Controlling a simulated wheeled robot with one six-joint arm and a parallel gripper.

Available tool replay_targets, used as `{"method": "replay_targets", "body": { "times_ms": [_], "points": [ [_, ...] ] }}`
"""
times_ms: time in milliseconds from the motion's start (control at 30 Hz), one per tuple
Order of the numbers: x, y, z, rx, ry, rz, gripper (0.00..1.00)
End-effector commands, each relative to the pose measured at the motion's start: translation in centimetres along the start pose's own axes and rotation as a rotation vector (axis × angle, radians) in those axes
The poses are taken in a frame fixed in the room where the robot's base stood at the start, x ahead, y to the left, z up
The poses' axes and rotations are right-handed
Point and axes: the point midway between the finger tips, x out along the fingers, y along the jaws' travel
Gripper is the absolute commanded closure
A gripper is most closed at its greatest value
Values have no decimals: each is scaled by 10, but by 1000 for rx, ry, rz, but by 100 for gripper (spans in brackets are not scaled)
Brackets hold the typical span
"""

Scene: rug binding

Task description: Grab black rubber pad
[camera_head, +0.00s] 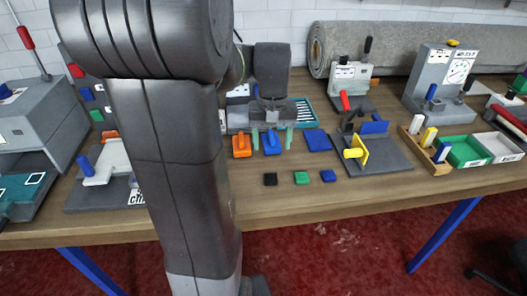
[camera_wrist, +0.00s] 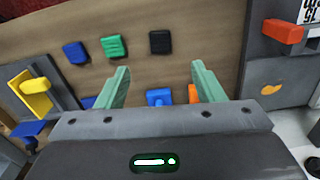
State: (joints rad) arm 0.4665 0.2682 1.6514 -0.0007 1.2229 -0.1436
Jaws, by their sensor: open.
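The black rubber pad (camera_head: 270,179) lies flat on the wooden table near its front edge, at the left end of a short row of small pads. In the wrist view the black pad (camera_wrist: 160,42) lies beyond the fingertips, a little left of midway between them. My gripper (camera_head: 272,136) is above the table, behind the pad in the head view. Its two pale green fingers (camera_wrist: 164,80) are spread apart with nothing held between them.
A green pad (camera_head: 301,177) and a blue pad (camera_head: 328,176) lie right of the black pad. Orange (camera_head: 241,145) and blue (camera_head: 271,142) handled blocks sit beneath my gripper. A grey fixture with a yellow clamp (camera_head: 357,150) stands right. The table front is clear.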

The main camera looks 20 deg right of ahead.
Motion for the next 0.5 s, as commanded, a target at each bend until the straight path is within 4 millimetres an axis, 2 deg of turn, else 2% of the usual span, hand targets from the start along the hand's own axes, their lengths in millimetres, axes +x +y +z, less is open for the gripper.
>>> {"method": "replay_targets", "body": {
  "times_ms": [167,500],
  "points": [
    [11,5,-5,9,-3,-1,38],
    [73,4,-5,8,-3,-1,38]
  ]
}}
